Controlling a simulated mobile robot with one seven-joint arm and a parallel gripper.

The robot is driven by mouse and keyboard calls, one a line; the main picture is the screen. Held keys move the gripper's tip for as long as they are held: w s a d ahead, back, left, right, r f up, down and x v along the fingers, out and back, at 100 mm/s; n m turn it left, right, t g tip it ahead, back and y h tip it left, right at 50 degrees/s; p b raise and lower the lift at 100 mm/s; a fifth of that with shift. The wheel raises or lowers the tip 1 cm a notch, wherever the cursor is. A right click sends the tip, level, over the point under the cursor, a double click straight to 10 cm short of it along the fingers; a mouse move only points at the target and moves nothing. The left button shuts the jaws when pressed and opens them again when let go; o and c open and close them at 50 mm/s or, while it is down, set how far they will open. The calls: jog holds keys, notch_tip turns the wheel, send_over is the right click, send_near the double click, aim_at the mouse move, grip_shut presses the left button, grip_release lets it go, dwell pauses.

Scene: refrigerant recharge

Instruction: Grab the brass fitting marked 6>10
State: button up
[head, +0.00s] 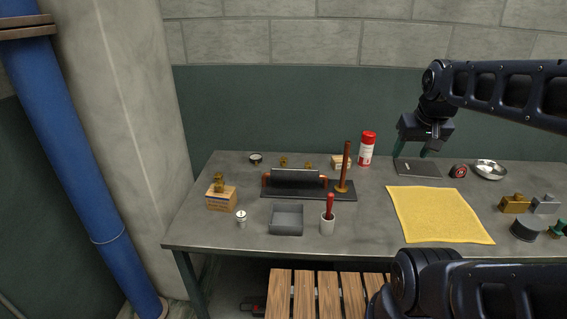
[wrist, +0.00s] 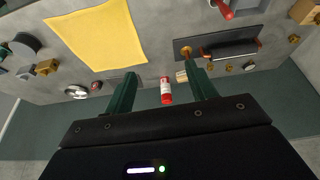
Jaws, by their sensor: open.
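Several brass fittings are on the bench, and I cannot read a 6>10 marking on any. One brass fitting (head: 219,183) stands on a small cardboard box at left. Two small brass fittings (head: 284,161) (head: 308,166) sit behind the dark rack. A larger brass fitting (head: 515,204) is at right beside a grey block; it also shows in the wrist view (wrist: 46,67). My gripper (head: 412,152) is open and empty, above the back of the bench over a dark flat plate. Its green fingers (wrist: 163,75) also show in the wrist view, apart, with nothing between them.
A red and white can (head: 367,149) stands left of my gripper. A copper rod (head: 346,164) rises from the dark rack (head: 295,190). A grey tray (head: 286,220) and a cup with a red-handled tool (head: 328,222) are in front. A yellow cloth (head: 438,214) lies flat at right.

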jog(key=w+a+r+n+g, duration=0.1)
jog(key=w+a+r+n, duration=0.15)
jog(key=w, duration=0.65)
jog(key=w+a+r+n+g, duration=0.1)
jog(key=w+a+r+n, duration=0.15)
jog(key=w, duration=0.55)
jog(key=n+g+h, duration=0.3)
jog(key=n+h, duration=0.2)
jog(key=n, duration=0.6)
send_over(283, 157)
jog(key=w+a, duration=0.2)
jog(key=a, duration=0.2)
notch_tip(283, 157, down, 30)
jog(key=shift+y, duration=0.3)
jog(key=x, duration=0.5)
jog(key=shift+s+d+f, duration=0.1)
jog(key=shift+d, duration=0.15)
jog(key=shift+s+x, duration=0.2)
jog(key=shift+x, duration=1.1)
jog(key=shift+s+x, duration=0.2)
jog(key=shift+x, duration=1.1)
jog(key=shift+c, duration=0.3)
